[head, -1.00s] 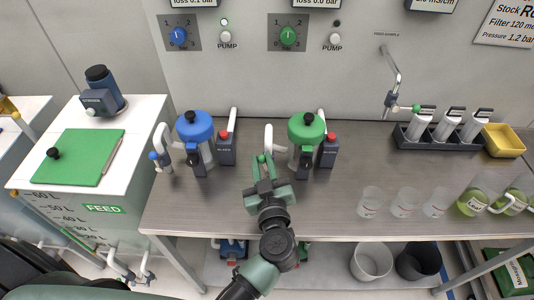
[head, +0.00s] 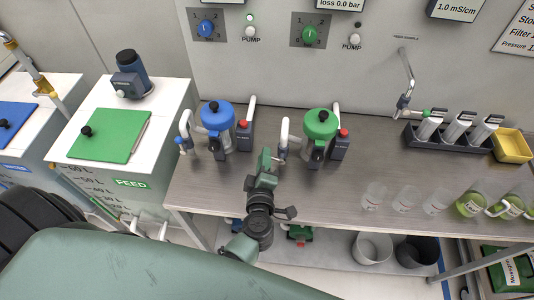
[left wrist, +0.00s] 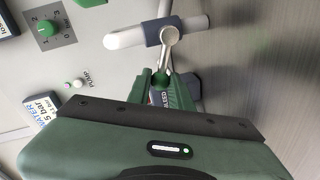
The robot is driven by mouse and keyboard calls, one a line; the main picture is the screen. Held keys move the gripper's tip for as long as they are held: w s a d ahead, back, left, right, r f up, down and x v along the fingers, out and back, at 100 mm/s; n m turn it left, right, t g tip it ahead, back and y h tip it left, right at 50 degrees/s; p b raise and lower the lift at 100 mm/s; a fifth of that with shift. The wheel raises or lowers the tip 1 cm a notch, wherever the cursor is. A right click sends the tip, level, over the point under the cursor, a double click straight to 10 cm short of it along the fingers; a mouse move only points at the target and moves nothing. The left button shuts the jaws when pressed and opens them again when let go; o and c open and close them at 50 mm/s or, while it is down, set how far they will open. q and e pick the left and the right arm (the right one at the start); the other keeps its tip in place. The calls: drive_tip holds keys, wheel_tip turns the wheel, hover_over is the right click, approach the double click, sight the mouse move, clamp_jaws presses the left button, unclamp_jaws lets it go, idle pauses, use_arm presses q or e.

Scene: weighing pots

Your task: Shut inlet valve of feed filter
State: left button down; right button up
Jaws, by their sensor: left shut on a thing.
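The green-capped filter (head: 320,124) stands on the steel bench. A white inlet pipe (head: 284,137) stands at its left. My left gripper (head: 266,158) is at the foot of this pipe, seen nearly edge-on, and hides the valve there in the head view. In the left wrist view, my left gripper (left wrist: 164,84) is shut on the green end of the inlet valve handle (left wrist: 169,46), whose grey lever runs from a dark collar on the white pipe (left wrist: 130,38). A partly hidden label shows between the fingers. My right gripper is not in view.
A blue-capped filter (head: 216,115) with its own pipes stands to the left. The green dial (head: 310,35) is on the wall panel. Several clear beakers (head: 404,199) stand at the bench's right front. The FEED tank (head: 128,168) is at the left.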

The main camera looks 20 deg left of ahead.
use_arm(q)
drive_tip(key=f+n, duration=0.1)
drive_tip(key=n, duration=0.1)
drive_tip(key=shift+s+a+f+n+h, duration=0.1)
drive_tip(key=shift+a+f+n+h, duration=0.15)
drive_tip(key=shift+f+n+h, duration=0.15)
drive_tip(key=shift+f+n+b, duration=0.15)
drive_tip(key=shift+n+b, duration=0.15)
drive_tip(key=c, duration=1.3)
unclamp_jaws()
drive_tip(key=b+v, duration=0.1)
drive_tip(key=v, duration=0.6)
drive_tip(key=shift+s, duration=0.45)
